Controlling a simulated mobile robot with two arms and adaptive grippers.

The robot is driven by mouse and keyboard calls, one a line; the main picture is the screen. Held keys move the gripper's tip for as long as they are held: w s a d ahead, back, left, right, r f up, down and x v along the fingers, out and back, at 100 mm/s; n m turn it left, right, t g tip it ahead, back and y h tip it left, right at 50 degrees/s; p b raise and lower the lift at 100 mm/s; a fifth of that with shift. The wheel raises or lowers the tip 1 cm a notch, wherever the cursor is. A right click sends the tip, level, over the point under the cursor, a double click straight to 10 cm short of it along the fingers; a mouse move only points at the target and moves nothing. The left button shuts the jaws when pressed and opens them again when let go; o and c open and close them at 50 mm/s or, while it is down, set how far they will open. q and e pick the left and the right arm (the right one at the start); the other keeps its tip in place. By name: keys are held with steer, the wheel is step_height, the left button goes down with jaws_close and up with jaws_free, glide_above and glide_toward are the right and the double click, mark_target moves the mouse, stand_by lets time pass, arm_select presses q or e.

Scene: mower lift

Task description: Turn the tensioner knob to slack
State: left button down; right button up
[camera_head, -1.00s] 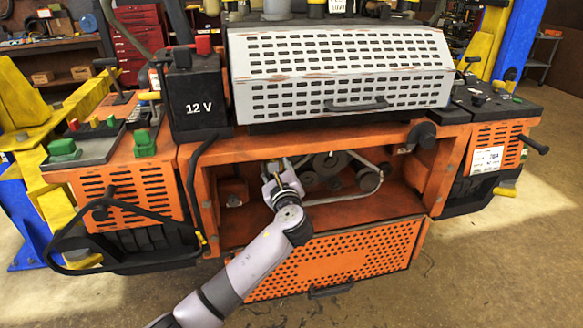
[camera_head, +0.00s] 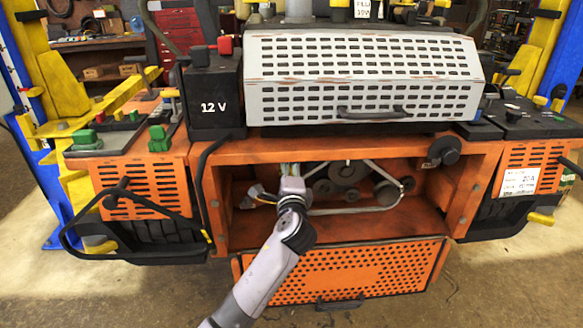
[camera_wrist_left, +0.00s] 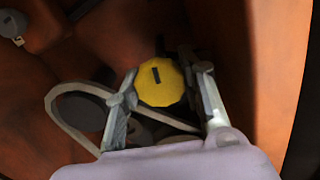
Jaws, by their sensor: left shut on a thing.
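The tensioner knob (camera_wrist_left: 162,84) is a yellow, many-sided disc with a dark slot mark near its middle, pointing roughly up in the left wrist view. My left gripper (camera_wrist_left: 165,95) has one finger on each side of the knob and is shut on it. In the head view my left gripper (camera_head: 262,191) reaches into the open orange bay of the mower, at the left of the belt. There the knob is mostly hidden by the gripper and wrist. A pale belt (camera_wrist_left: 50,104) runs around a dark pulley beside the knob. My right gripper is not in view.
The orange bay wall (camera_wrist_left: 250,60) stands close to the right finger. The belt and pulleys (camera_head: 348,172) lie right of my gripper. The perforated orange panel (camera_head: 345,277) hangs open below. A black 12 V battery (camera_head: 214,98) and a slotted grey cover (camera_head: 360,80) are above.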

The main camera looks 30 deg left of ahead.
arm_select(q)
steer(key=shift+n, duration=1)
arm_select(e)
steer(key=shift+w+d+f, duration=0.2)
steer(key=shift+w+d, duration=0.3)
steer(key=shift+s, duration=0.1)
arm_select(q)
steer(key=c, duration=1)
jaws_free()
steer(key=shift+s, duration=0.1)
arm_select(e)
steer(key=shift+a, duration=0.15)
arm_select(q)
steer(key=v, duration=1.2)
